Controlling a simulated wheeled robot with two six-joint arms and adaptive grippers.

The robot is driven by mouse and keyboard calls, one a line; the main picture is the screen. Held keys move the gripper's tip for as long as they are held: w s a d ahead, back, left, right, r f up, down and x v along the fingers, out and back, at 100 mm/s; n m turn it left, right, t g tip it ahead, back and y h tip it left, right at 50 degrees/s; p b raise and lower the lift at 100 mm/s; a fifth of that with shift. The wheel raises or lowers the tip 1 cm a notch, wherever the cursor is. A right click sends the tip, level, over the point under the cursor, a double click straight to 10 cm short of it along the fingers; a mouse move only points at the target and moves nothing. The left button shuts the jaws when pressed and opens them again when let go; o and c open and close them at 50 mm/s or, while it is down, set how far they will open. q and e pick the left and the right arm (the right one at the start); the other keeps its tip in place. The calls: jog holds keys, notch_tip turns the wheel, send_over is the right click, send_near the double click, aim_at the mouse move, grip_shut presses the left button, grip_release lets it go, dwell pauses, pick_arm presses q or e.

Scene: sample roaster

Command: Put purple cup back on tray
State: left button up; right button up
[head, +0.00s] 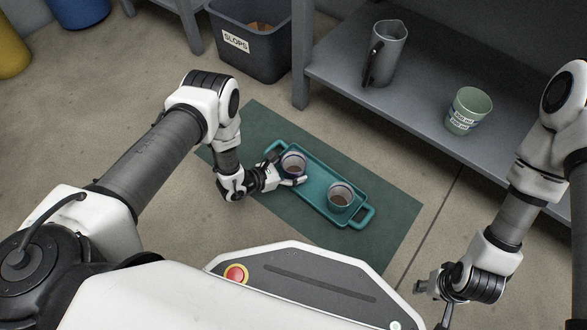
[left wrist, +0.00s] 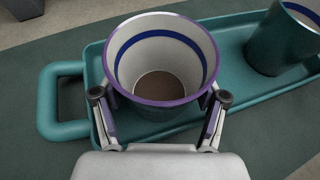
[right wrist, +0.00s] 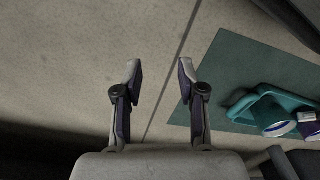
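The purple cup (left wrist: 160,98) has a purple rim, a blue band inside and brown contents. It is upright at the left end of the teal tray (head: 322,176), and it also shows in the head view (head: 294,164). Whether its base touches the tray is hidden. My left gripper (head: 291,181) has a finger on each side of the cup, close against its wall, with the fingertips hidden below the rim. My right gripper (right wrist: 160,72) is open and empty above bare floor, to the right of the mat.
A second cup (head: 341,197) stands at the tray's right end. The tray lies on a dark green mat (head: 390,216). A shelf holds a grey pitcher (head: 388,52) and a pale green cup (head: 469,110). A slops bin (head: 262,59) stands behind. Bare floor surrounds the mat.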

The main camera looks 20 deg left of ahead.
pick_arm(q)
jog(key=shift+o, duration=0.7)
jog(key=shift+r, duration=0.1)
jog(key=shift+r, duration=0.2)
jog(key=p+v, duration=0.7)
jog(key=v, duration=0.4)
jog(key=shift+s+a+r, duration=0.15)
jog(key=shift+s+a, duration=0.05)
jog(key=shift+s, duration=0.1)
jog(key=shift+s+a, duration=0.1)
